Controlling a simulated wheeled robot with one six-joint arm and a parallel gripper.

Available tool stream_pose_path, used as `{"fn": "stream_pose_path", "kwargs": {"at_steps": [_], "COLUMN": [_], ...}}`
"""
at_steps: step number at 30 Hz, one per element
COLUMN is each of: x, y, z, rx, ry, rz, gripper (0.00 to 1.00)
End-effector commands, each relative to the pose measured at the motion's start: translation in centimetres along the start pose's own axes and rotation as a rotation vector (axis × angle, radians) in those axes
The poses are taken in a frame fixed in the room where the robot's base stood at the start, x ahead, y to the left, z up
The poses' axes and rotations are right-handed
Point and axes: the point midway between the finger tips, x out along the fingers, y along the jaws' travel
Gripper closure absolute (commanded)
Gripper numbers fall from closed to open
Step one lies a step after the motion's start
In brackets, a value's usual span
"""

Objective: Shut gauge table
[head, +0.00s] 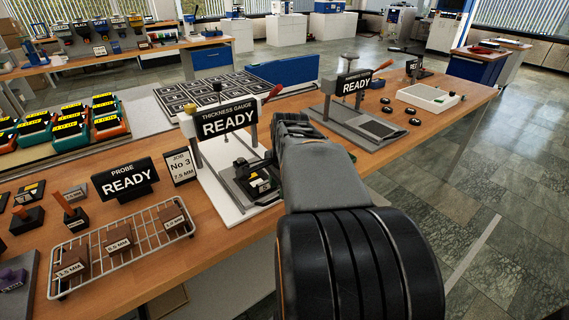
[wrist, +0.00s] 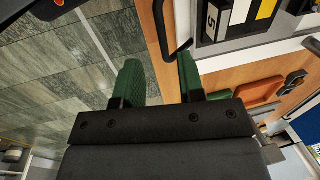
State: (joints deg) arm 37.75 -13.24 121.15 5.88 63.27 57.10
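In the wrist view, the table's grey edge (wrist: 235,43) and the labelled block (wrist: 232,14) are at the upper right. A black bar handle (wrist: 160,28) runs beside them. My gripper (wrist: 159,62) has its green fingers apart, with the handle's bend in line with the gap. Whether they touch is unclear. In the head view my arm hides the fingertips.
A probe sign (head: 125,180) and a wire rack (head: 120,245) of brown blocks stand to the left. A second READY station (head: 355,85) and a white tray (head: 428,97) are to the right on the wooden bench. Tiled floor (head: 490,190) is clear at the right.

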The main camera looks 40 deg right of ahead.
Motion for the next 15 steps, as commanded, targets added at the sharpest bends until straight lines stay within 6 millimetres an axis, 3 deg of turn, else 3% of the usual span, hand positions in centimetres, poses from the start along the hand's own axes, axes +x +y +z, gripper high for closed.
{"fn": "stream_pose_path", "kwargs": {"at_steps": [1, 6, 15], "x": [-1.4, -4.9, -9.1], "y": [-0.1, 0.0, 0.0], "z": [-0.1, 0.0, 0.0], "rx": [0.000, 0.000, 0.000], "ry": [0.003, 0.003, 0.001], "rz": [-0.005, -0.004, -0.001], "gripper": [0.64, 0.64, 0.64]}}
